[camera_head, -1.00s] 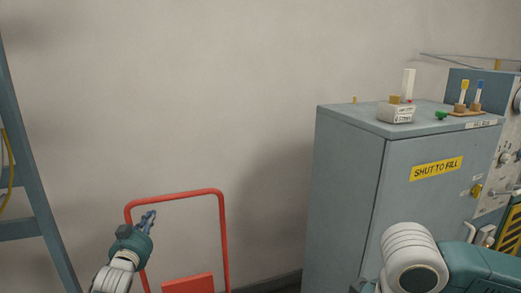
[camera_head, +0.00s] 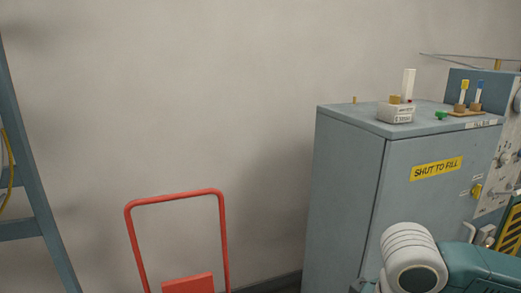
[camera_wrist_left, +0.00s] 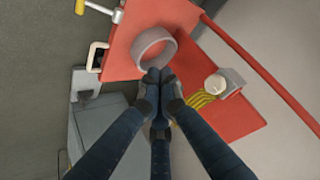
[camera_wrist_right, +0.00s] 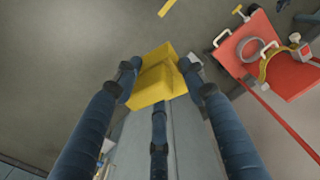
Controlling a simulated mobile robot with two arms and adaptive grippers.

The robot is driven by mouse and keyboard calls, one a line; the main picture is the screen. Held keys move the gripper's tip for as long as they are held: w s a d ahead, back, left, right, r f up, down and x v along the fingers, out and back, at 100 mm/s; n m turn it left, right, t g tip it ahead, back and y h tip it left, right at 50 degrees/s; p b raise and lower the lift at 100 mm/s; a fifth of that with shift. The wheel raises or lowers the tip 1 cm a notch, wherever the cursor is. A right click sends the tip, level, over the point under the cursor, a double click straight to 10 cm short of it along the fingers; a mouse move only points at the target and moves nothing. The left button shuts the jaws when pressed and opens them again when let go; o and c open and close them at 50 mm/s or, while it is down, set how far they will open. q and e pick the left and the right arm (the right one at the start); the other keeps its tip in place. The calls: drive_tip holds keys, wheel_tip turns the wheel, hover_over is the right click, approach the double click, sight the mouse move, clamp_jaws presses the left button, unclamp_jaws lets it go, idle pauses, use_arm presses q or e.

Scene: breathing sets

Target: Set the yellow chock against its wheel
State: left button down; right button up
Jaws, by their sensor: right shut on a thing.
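The yellow chock (camera_wrist_right: 155,78) is between the fingers of my right gripper (camera_wrist_right: 158,78) in the right wrist view, held above the grey floor. It is a stepped yellow block. My left gripper (camera_wrist_left: 158,76) has its fingertips together beside the rim of a grey ring (camera_wrist_left: 154,48) on the red cart (camera_wrist_left: 125,70). I cannot tell whether they touch the ring. The cart also shows in the right wrist view (camera_wrist_right: 292,85), at the upper right, apart from the chock. I cannot clearly pick out the chock's wheel. Neither gripper's fingers show in the head view.
The cart's red handle frame (camera_head: 175,197) rises by the wall. A grey cabinet (camera_head: 345,190) with a "SHUT TO FILL" label stands at right. A blue-grey upright frame (camera_head: 35,200) stands at left. A yellow strip (camera_wrist_right: 167,7) lies on the open floor.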

use_arm(q)
drive_tip(key=s+d+f+g, duration=0.2)
drive_tip(key=s+f, duration=0.3)
drive_tip(key=s, duration=0.9)
drive_tip(key=s+d+f+g, duration=0.2)
drive_tip(key=s+f, duration=0.4)
drive_tip(key=s, duration=0.9)
drive_tip(key=s+d+f+g, duration=0.2)
drive_tip(key=s+f, duration=0.4)
drive_tip(key=s, duration=0.8)
drive_tip(key=shift+s+d+f+g+h, duration=0.2)
drive_tip(key=shift+s+g+h, duration=0.15)
drive_tip(key=shift+g, duration=0.45)
drive_tip(key=shift+s, duration=0.1)
